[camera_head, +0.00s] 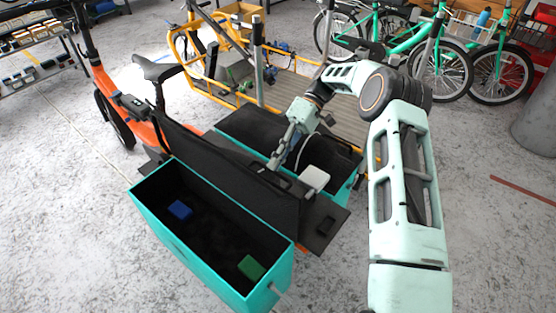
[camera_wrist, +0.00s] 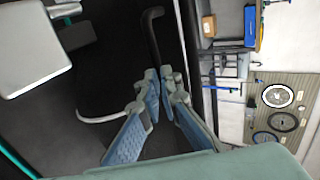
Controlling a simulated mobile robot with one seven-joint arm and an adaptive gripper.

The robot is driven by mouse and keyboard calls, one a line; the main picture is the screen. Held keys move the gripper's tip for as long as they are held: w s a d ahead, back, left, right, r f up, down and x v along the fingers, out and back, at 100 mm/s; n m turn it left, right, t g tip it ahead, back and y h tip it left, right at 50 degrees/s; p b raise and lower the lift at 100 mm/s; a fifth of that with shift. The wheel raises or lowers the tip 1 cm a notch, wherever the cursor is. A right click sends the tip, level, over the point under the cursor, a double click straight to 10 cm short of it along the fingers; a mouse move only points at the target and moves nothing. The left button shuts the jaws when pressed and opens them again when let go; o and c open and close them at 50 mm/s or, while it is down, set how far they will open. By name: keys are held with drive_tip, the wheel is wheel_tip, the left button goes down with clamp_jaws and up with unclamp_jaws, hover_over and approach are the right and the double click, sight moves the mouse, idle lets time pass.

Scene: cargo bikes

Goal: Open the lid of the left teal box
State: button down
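The left teal box (camera_head: 200,252) stands at the front with its top open. A blue block (camera_head: 180,209) and a green block (camera_head: 251,267) lie inside. A dark panel (camera_head: 225,175), apparently its lid, stands raised along its far side. My gripper (camera_head: 274,164) is just beyond this panel, pointing down toward the second teal box (camera_head: 345,190). In the wrist view my gripper's fingertips (camera_wrist: 160,84) come together, beside the end of a curved black bar (camera_wrist: 153,30). I cannot tell whether they touch the bar.
A pale box-shaped part (camera_head: 314,178) sits close to my gripper; it also shows in the wrist view (camera_wrist: 30,40). An orange bike (camera_head: 105,85) stands left, a yellow-framed cargo bike (camera_head: 200,50) behind. Floor at the front right is clear.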

sight(278, 179)
drive_tip(key=f, duration=0.2)
drive_tip(key=shift+s+d+f, duration=0.2)
drive_tip(key=shift+f, duration=0.2)
drive_tip(key=c, duration=2)
unclamp_jaws()
drive_tip(key=shift+w+a+f, duration=0.1)
drive_tip(key=shift+w+f, duration=0.05)
drive_tip(key=shift+c, duration=0.2)
drive_tip(key=shift+r, duration=0.55)
wheel_tip(278, 179, up, 10)
drive_tip(key=shift+a, duration=0.15)
